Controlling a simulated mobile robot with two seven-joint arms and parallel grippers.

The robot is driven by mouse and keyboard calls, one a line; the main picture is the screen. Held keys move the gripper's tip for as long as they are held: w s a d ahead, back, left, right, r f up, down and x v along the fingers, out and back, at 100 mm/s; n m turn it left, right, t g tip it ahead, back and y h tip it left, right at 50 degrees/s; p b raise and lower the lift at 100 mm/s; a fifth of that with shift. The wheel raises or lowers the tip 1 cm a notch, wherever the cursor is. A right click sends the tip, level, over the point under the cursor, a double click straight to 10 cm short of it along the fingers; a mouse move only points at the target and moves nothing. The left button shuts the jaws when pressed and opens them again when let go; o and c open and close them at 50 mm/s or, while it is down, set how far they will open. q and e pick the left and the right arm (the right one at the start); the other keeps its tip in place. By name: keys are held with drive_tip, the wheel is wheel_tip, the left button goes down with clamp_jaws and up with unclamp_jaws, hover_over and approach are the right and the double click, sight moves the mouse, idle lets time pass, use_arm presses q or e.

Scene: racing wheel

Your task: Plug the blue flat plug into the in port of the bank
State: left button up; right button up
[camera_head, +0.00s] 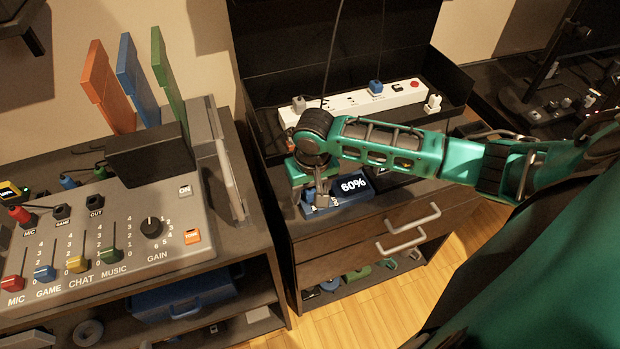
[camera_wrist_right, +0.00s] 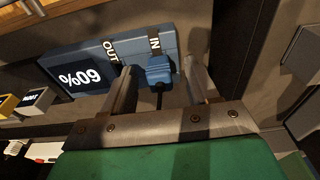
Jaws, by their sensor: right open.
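The bank (camera_head: 352,193) is a blue block with a "60%" display, lying on the cabinet top; it also fills the upper part of the right wrist view (camera_wrist_right: 88,55). Its edge carries OUT and IN labels. The blue flat plug (camera_wrist_right: 159,69), with a dark cable, sits against the bank's edge at the IN label, in line with that port; how deep it sits cannot be told. My right gripper (camera_head: 318,200) is open, its fingers on either side of the plug with gaps showing. In the head view the gripper hides the plug. My left gripper is not in view.
A white power strip (camera_head: 360,100) with plugs lies in the black tray behind the bank. Drawers with grey handles (camera_head: 408,232) are below. A grey audio mixer (camera_head: 120,240) stands on the left table. Dark cables hang behind my right wrist.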

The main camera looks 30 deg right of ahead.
wheel_tip(320, 180, up, 13)
drive_tip(key=s, duration=0.1)
drive_tip(key=shift+s+a+p, duration=0.2)
drive_tip(key=shift+s+p, duration=0.05)
drive_tip(key=shift+p, duration=0.2)
drive_tip(key=shift+f, duration=0.1)
drive_tip(key=s+a+f+n+t+y, duration=0.1)
drive_tip(key=s+a+f+n+y, duration=0.1)
drive_tip(key=s+a+f+n, duration=0.45)
drive_tip(key=s+d+m+t+h, duration=0.1)
drive_tip(key=s+m, duration=0.1)
drive_tip(key=s, duration=0.9)
drive_tip(key=w+a+f+t+y, duration=0.1)
drive_tip(key=w+a+f+t, duration=0.1)
drive_tip(key=w+f+t, duration=0.5)
drive_tip(key=shift+w+a+f+n, duration=0.3)
drive_tip(key=shift+w+f+n, duration=0.15)
drive_tip(key=shift+f, duration=0.35)
